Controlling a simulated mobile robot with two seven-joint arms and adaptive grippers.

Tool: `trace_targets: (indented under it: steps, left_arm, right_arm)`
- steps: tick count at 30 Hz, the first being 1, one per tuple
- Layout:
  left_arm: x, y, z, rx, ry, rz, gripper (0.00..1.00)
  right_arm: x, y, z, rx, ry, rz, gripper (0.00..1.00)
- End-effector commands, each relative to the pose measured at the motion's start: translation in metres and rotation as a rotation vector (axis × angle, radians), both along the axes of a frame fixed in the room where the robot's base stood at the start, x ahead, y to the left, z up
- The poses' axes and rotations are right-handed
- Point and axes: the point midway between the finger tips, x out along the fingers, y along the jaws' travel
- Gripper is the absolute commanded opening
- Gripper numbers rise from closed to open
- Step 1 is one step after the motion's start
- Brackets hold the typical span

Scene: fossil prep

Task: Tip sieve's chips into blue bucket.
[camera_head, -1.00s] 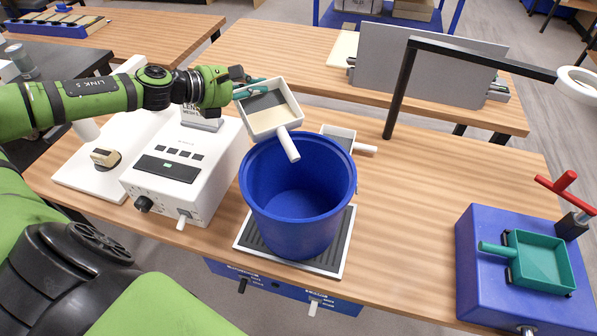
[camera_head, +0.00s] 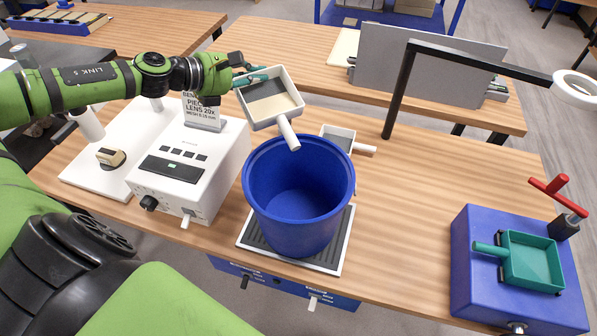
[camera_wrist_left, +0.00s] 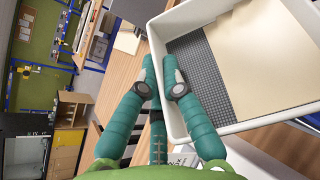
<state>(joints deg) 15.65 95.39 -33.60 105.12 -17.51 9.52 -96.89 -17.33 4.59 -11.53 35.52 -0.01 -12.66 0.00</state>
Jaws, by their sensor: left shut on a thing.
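The sieve (camera_head: 271,117) is a square white pan with a white handle. My left gripper (camera_head: 255,78) is shut on its far left wall, which also shows between the fingers in the left wrist view (camera_wrist_left: 163,75). A beige layer of chips (camera_wrist_left: 255,55) covers the part of the mesh toward the handle; the grey mesh (camera_wrist_left: 205,75) is bare near my fingers. The sieve looks tilted, handle end lower. It is held above and behind the blue bucket (camera_head: 298,225), its handle tip over the bucket's back rim. The visible inside of the bucket looks empty. My right gripper is not in view.
The bucket stands on a ribbed pad (camera_head: 338,250). A white box instrument (camera_head: 185,165) is close on its left, and a small white pan (camera_head: 338,133) is just behind it. A blue stand with a green tray (camera_head: 535,262) is far right. Bare tabletop lies between.

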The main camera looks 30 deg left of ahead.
Motion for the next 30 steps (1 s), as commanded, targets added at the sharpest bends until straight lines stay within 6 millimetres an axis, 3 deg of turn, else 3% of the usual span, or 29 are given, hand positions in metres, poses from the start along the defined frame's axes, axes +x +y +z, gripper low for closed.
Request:
trace_targets:
  steps: [6, 30]
  left_arm:
    - [0.000, 0.000, 0.011, 0.000, -0.001, -0.001, 0.00]
    - [0.002, 0.002, 0.042, 0.000, -0.001, 0.000, 0.00]
  right_arm:
    - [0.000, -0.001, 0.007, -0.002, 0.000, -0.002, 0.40]
    - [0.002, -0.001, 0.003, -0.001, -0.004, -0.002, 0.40]
